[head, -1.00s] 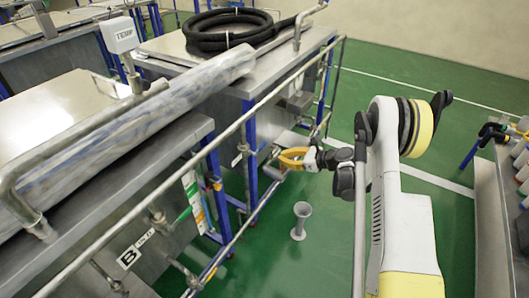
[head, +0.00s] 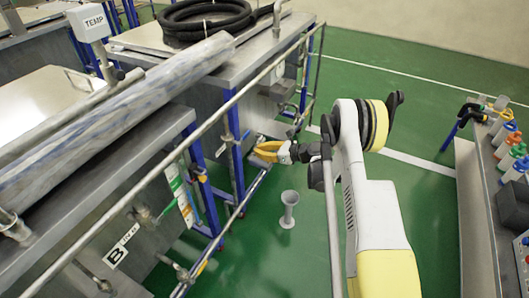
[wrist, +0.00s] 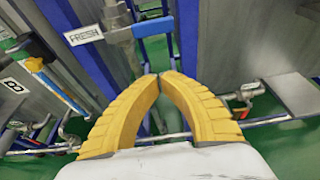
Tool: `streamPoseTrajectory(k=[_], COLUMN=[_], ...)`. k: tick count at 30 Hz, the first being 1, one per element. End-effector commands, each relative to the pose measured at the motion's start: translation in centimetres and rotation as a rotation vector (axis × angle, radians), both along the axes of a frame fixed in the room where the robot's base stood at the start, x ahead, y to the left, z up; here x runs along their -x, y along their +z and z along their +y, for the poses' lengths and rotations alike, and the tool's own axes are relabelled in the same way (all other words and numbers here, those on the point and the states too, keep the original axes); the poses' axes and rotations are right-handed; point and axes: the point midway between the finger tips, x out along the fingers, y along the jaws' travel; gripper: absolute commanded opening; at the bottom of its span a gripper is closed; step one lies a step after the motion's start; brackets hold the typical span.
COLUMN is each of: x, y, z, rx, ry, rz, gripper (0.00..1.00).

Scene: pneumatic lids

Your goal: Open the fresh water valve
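A white label reading FRESH (wrist: 84,35) shows at the upper left of the wrist view. Just right of it is a grey metal valve body on a vertical pipe (wrist: 118,22), with a blue handle-like bar (wrist: 152,27) to its right. My gripper (wrist: 160,76) has yellow ribbed fingers whose tips meet or nearly meet, with nothing between them. The tips appear below and right of the label, apart from the valve. In the head view my gripper (head: 262,152) is beside the blue-legged frame of the far tank. The valve is too small to make out there.
A steel rail (head: 225,105) runs along the tanks (head: 205,65). A grey funnel-shaped stand (head: 289,210) is on the green floor below my gripper. A bench with bottles (head: 500,195) stands at the right. The floor between is largely clear.

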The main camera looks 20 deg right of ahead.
Motion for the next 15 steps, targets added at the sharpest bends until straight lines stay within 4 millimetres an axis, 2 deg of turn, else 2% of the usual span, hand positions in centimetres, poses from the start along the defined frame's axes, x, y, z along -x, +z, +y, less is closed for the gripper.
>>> streamPoseTrajectory(k=[1, 7, 9, 15], x=[-0.8, -3.6, -3.4, -3.4], y=[-0.8, -2.2, -0.4, 1.7], z=[0.9, 3.7, 3.3, 3.3], rx=[0.000, 0.000, 0.000, 0.000], ry=[0.004, 0.002, -0.001, 0.000], rz=[0.000, 0.000, 0.000, 0.000], gripper=[0.00, 0.00, 0.00, 0.00])
